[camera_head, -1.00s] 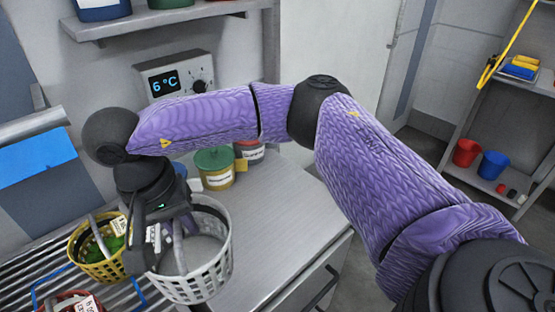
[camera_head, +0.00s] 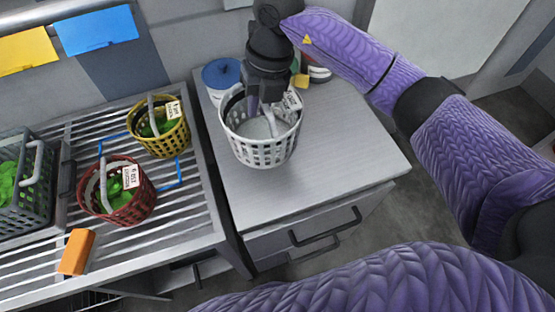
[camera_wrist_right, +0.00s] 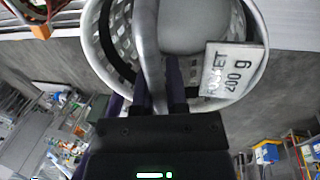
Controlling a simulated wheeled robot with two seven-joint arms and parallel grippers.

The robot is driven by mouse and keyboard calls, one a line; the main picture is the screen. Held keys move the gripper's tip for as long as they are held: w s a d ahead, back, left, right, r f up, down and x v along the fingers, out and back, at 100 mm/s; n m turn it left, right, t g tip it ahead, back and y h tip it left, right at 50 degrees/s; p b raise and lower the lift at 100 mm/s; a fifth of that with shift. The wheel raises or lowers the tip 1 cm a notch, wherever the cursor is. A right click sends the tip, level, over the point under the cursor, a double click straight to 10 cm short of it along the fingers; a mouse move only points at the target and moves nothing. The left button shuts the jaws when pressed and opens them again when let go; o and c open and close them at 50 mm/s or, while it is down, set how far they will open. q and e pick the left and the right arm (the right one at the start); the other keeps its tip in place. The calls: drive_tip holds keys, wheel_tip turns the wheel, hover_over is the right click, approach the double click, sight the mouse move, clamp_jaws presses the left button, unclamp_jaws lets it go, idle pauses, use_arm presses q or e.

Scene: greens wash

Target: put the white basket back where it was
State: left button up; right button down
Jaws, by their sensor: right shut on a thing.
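The white basket (camera_head: 258,150) is a round perforated basket with a grey handle and a label tag. It looks empty inside. My right gripper (camera_head: 262,104) reaches down into its top and is shut on the handle. The basket is over the grey counter top; I cannot tell whether its bottom touches. In the right wrist view the basket (camera_wrist_right: 258,75) fills the top, its handle between the fingers (camera_wrist_right: 160,88), with a tag reading 200 g. My left gripper is not in view.
A yellow basket (camera_head: 172,143) and a red basket (camera_head: 131,208), both with greens, stand on the ribbed drainer (camera_head: 190,222). A grey crate (camera_head: 42,195) and orange block (camera_head: 76,251) are left. Jars (camera_head: 221,76) stand behind the white basket. The counter's right side (camera_head: 345,150) is clear.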

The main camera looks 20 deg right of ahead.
sight(270, 136)
drive_tip(key=m, duration=0.4)
drive_tip(key=d+f+m+t+h, duration=0.1)
drive_tip(key=m, duration=0.3)
drive_tip(key=w+d+m+t, duration=0.1)
drive_tip(key=m, duration=0.4)
drive_tip(key=shift+f+p, duration=0.3)
drive_tip(key=shift+p, duration=0.1)
drive_tip(key=shift+m, duration=0.4)
wheel_tip(270, 136, down, 10)
drive_tip(key=shift+r+b, duration=0.15)
drive_tip(key=shift+b, duration=1)
drive_tip(key=shift+f, duration=0.3)
drive_tip(key=c, duration=0.7)
unclamp_jaws()
drive_tip(key=shift+o, duration=0.2)
